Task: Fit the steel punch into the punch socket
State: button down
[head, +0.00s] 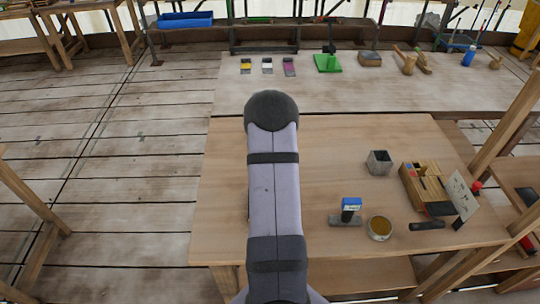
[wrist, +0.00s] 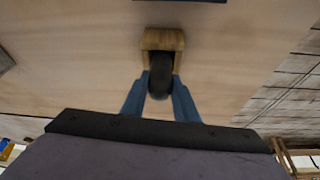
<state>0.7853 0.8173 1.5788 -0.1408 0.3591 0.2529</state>
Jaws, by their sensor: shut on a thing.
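In the wrist view my gripper (wrist: 161,84) has its two blue fingers closed on a dark, rounded piece, which I take to be the steel punch (wrist: 161,70). Just beyond the fingertips is a small wooden block (wrist: 163,38) that frames the far end of the dark piece. It may be the punch socket. I cannot tell whether the dark piece is inside the block or only in front of it. In the head view my own arm hides the gripper, the held piece and this block.
On the wooden table (head: 330,150), right of my arm, are a grey open cube (head: 379,162), a slotted wooden holder (head: 425,186), a white card (head: 461,195), a blue-topped item on a grey base (head: 347,212) and a round amber dish (head: 379,228). The table's back middle is clear.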

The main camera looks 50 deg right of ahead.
jog(key=shift+w, duration=0.1)
jog(key=shift+f, duration=0.1)
jog(key=c, duration=1.4)
grip_release()
jog(key=shift+a+r, duration=0.1)
jog(key=shift+r, duration=0.45)
jog(key=b+v, duration=0.3)
jog(key=v, duration=0.8)
jog(key=shift+r, duration=0.1)
jog(key=shift+a, duration=0.1)
